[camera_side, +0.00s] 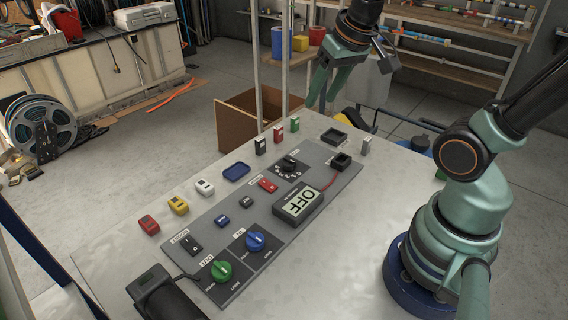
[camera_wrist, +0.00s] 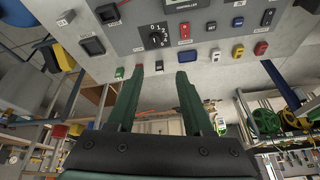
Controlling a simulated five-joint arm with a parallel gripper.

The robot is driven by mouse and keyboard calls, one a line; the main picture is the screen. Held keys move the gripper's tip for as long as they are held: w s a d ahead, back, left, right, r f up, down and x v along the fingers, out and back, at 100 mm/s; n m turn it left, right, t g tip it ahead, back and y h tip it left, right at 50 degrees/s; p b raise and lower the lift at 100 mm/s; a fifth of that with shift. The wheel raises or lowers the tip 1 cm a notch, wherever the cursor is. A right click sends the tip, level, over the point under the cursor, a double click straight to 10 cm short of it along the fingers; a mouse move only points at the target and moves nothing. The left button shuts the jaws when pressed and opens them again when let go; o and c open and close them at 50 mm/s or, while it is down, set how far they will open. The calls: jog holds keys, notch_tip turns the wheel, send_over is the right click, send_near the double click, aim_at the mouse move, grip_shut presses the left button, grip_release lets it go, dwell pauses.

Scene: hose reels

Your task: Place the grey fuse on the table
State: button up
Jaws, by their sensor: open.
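A small grey block, which I take as the grey fuse (camera_side: 366,146), stands on the table (camera_side: 390,185) to the right of the panel, beside two black square sockets. It also shows in the wrist view as the grey fuse (camera_wrist: 66,18) at the upper left. My gripper (camera_side: 321,101) is open and empty, raised above the table's far edge, up and left of the grey fuse in the side view. In the wrist view my gripper (camera_wrist: 160,72) has its two green fingers well apart, with nothing held between them.
The grey panel (camera_side: 215,222) carries a dial, an OFF display (camera_side: 298,204), knobs and switches. The near right tabletop is clear.

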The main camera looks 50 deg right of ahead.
jog(key=a+n, duration=0.1)
jog(key=s+a+n, duration=0.1)
jog(key=a, duration=0.1)
jog(key=s+a+n+t, duration=0.1)
jog(key=shift+a+r+y, duration=0.1)
jog(key=shift+a+y, duration=0.15)
jog(key=shift+y, duration=0.05)
dwell(1.0)
